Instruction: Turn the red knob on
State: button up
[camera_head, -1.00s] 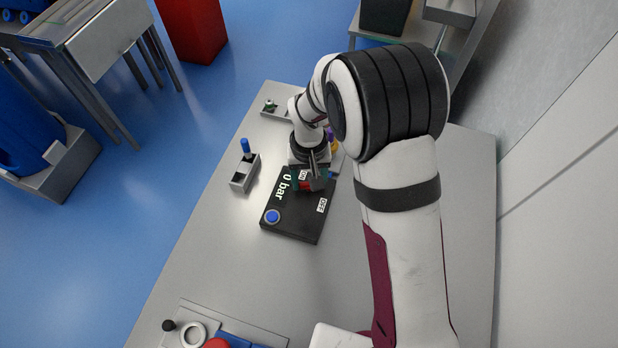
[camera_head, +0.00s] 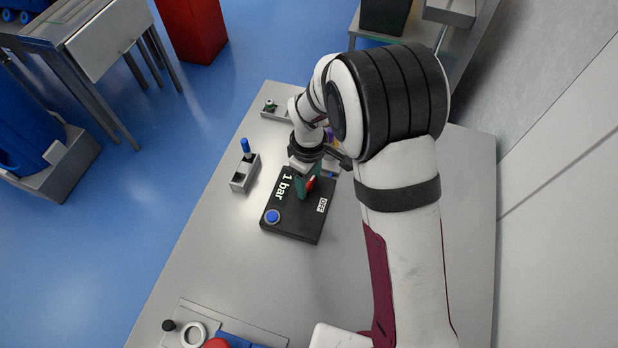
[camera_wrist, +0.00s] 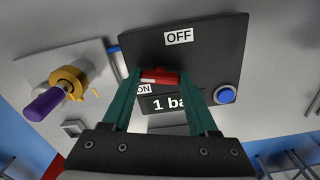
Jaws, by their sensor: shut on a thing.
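The red knob (camera_wrist: 160,77) sits on a black panel (camera_wrist: 205,60) with an OFF label, an ON label and a display reading "1 bar". In the wrist view my gripper (camera_wrist: 160,80) has its green fingers on either side of the knob, shut on it. The knob lies crosswise in that view, with one end near the ON label. In the head view the knob (camera_head: 310,183) shows as a small red patch between the fingers, partly hidden by my gripper (camera_head: 307,188). The black panel (camera_head: 292,228) lies flat on the grey table.
A blue button (camera_head: 272,216) is on the same panel. A grey box with a blue-handled lever (camera_head: 246,150) stands left of it. A purple-handled brass part (camera_wrist: 55,95) is close to my gripper. The table (camera_head: 220,260) is clear in front of the panel.

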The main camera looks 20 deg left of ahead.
aim_at(309, 182)
jog(key=shift+n, duration=1.4)
jog(key=o, duration=1.4)
jog(key=shift+c, duration=0.2)
notch_tip(309, 182, up, 16)
jog(key=shift+f, duration=0.1)
